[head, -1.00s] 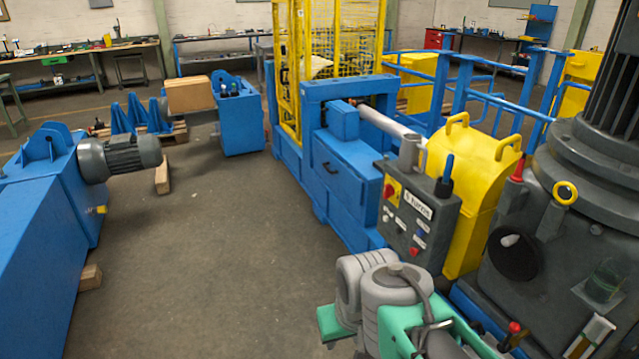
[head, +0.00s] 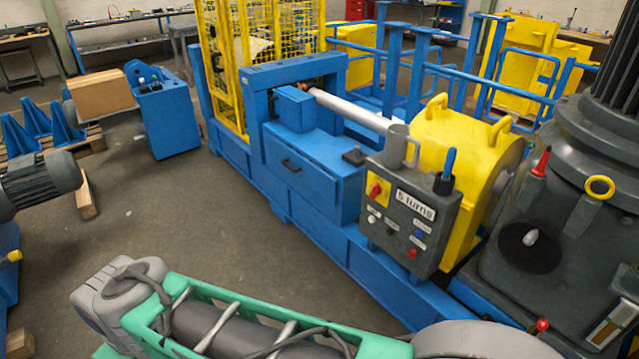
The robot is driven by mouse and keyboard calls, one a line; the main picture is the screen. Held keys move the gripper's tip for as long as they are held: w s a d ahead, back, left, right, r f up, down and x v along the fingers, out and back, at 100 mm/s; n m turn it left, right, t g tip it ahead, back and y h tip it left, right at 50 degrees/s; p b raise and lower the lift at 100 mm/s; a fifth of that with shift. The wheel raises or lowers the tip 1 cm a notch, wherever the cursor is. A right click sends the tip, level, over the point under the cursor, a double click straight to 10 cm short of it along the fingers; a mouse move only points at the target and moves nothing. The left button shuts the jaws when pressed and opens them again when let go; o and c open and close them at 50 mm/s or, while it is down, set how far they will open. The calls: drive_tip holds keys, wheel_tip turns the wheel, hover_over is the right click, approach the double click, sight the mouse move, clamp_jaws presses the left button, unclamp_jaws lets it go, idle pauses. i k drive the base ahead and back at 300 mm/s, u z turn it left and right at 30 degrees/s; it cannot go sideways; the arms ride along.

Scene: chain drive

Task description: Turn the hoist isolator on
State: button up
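A dark grey control box (head: 435,232) stands at the centre right, with a white label that reads "5 turns". On its upper left is a red rotary knob on a yellow plate (head: 376,191), which looks like an isolator switch; its exact setting is too small to tell. Several small buttons sit below, among them a red one (head: 412,253). A blue-handled lever (head: 447,165) stands on the box's top right. My arm, green and grey, crosses the bottom of the view in front of the box. My gripper is not in view.
A blue machine frame (head: 320,186) runs behind the box, with a yellow cover (head: 465,150) beside it. A large dark grey machine (head: 590,170) stands at the right. A grey motor (head: 45,182) is at the left edge. Open floor (head: 170,215) lies between.

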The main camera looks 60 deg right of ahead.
sight(375, 190)
drive_tip(key=z, duration=0.2)
drive_tip(key=i, duration=1.2)
drive_tip(key=z, duration=1.25)
drive_tip(key=i, duration=0.85)
drive_tip(key=z, duration=0.8)
